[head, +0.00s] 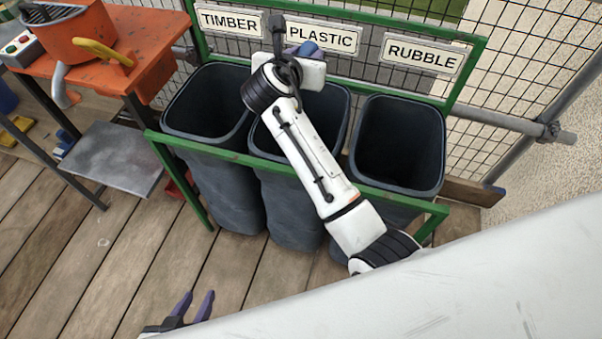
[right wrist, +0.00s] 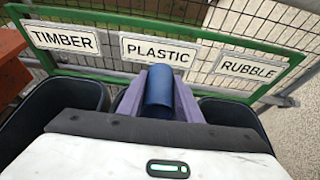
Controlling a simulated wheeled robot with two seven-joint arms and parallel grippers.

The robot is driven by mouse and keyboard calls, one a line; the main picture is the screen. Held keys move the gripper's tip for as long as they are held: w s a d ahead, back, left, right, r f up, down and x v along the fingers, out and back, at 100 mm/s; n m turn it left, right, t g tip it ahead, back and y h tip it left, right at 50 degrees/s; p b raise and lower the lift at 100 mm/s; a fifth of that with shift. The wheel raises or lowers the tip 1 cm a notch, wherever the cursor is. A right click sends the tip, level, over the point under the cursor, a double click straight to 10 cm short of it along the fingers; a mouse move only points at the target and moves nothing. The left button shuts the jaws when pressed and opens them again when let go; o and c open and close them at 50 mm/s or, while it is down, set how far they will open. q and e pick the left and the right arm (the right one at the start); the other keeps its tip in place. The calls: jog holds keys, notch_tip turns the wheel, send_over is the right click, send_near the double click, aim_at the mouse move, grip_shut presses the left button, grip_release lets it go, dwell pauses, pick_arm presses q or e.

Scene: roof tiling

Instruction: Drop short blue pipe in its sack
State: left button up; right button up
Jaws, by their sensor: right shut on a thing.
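The short blue pipe (right wrist: 159,92) sits between the purple fingers of my right gripper (right wrist: 160,78), which is shut on it. In the head view a bit of the pipe (head: 308,48) shows past the wrist, in front of the PLASTIC sign (head: 322,37). My right arm reaches over the middle sack (head: 329,118), the dark one below that sign, and hides part of its mouth. In the right wrist view the pipe is also in line with the PLASTIC sign (right wrist: 158,50). My left gripper (head: 195,298) is open and empty, low over the wooden deck.
Dark sacks flank the middle one: one under TIMBER (head: 207,100) and one under RUBBLE (head: 399,143). A green frame (head: 290,170) holds them, with wire mesh behind. Deck is clear in front.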

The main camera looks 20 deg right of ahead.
jog(key=o, duration=1.1)
jog(key=shift+r, duration=0.3)
notch_tip(320, 180, up, 10)
jog(key=shift+f+p, duration=0.25)
jog(key=shift+p, duration=0.45)
